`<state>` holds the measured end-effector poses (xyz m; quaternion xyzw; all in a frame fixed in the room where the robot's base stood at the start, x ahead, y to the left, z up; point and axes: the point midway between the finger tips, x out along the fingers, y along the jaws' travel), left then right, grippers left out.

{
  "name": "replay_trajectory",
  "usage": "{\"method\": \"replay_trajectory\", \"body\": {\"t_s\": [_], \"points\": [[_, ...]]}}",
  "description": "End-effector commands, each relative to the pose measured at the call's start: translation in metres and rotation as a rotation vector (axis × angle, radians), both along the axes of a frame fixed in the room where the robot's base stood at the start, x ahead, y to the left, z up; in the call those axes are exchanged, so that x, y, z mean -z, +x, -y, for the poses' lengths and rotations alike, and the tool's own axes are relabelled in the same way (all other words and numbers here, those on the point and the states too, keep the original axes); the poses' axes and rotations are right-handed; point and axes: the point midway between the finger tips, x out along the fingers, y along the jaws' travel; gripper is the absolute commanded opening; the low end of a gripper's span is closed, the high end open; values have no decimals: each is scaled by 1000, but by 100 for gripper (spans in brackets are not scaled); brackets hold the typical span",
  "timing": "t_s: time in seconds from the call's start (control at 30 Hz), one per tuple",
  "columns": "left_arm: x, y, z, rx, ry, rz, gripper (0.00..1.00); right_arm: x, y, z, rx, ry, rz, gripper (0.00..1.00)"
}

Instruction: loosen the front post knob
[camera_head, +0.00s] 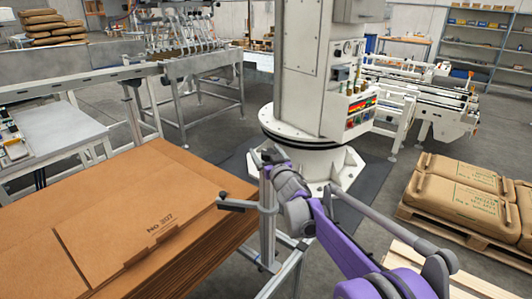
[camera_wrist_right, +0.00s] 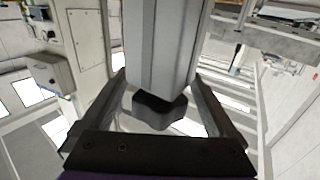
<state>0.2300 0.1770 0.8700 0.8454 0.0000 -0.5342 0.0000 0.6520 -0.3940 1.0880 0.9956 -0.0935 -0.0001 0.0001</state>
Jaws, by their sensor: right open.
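The front post (camera_head: 266,225) is a grey upright metal profile beside the cardboard stack in the head view. It also fills the upper middle of the right wrist view (camera_wrist_right: 163,45). A dark lobed knob (camera_wrist_right: 160,110) is on the post, between the two fingers of my right gripper (camera_wrist_right: 160,122). The fingers stand apart on either side, and I cannot tell whether either touches the knob. In the head view my right gripper (camera_head: 267,157) is at the top of the post, with the purple arm coming from the lower right; I cannot make out the knob there. My left gripper is not in view.
A stack of flat brown cardboard (camera_head: 130,215) lies close left of the post. A white machine column (camera_head: 315,80) stands behind it. Brown sacks (camera_head: 460,190) lie on a pallet at right. A dark-ended bracket (camera_head: 235,205) juts from the post over the cardboard.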

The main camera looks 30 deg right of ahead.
Motion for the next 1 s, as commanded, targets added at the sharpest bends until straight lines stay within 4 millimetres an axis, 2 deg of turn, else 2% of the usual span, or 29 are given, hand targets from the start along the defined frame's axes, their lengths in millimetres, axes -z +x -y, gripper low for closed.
{"method": "replay_trajectory", "body": {"t_s": [0.13, 0.17, 0.6, 1.0], "points": [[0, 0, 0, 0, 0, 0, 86, 0, 0, 0, 0, 0, 0, 94], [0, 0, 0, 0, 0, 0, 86, 0, 0, 0, 0, 0, 0, 90], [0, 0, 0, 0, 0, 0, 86, 0, 0, 0, 0, 0, 0, 11], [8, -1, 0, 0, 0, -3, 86, 1, 0, 0, -39, -2, 0, 9]]}}
